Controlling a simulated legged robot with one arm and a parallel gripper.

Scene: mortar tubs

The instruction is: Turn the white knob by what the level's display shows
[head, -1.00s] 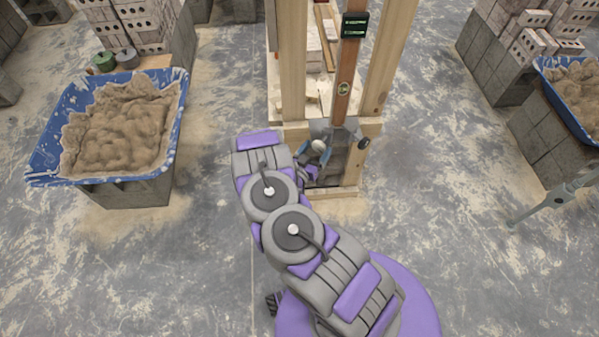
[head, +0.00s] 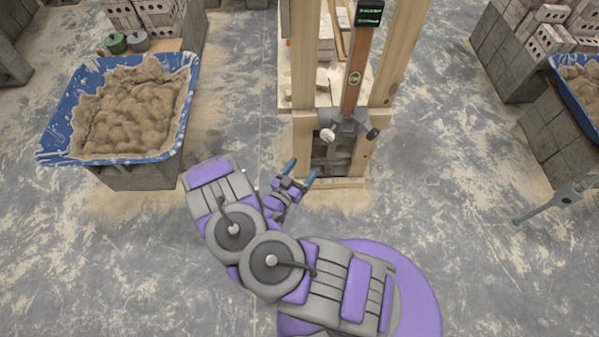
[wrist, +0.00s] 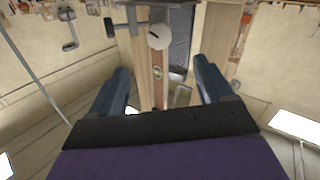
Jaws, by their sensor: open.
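The white knob (head: 327,134) sits on a grey bracket at the foot of the wooden level (head: 357,75). In the wrist view the white knob (wrist: 159,37) shows a dark slot, beyond and between the fingertips. The level's dark display (head: 369,14) is at the top edge of the head view; its green text is too small to read. A dark knob (head: 373,133) is on the bracket's right side. My gripper (head: 302,170) is open and empty, below and left of the white knob and apart from it. Its two blue fingers also show in the wrist view (wrist: 160,85).
The level stands against a wooden post frame (head: 305,60). A blue tub (head: 66,110) of mortar stands on blocks at left, another blue tub (head: 577,92) at right. A grey post-like tool (head: 555,200) is at right. The floor around my arm is clear.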

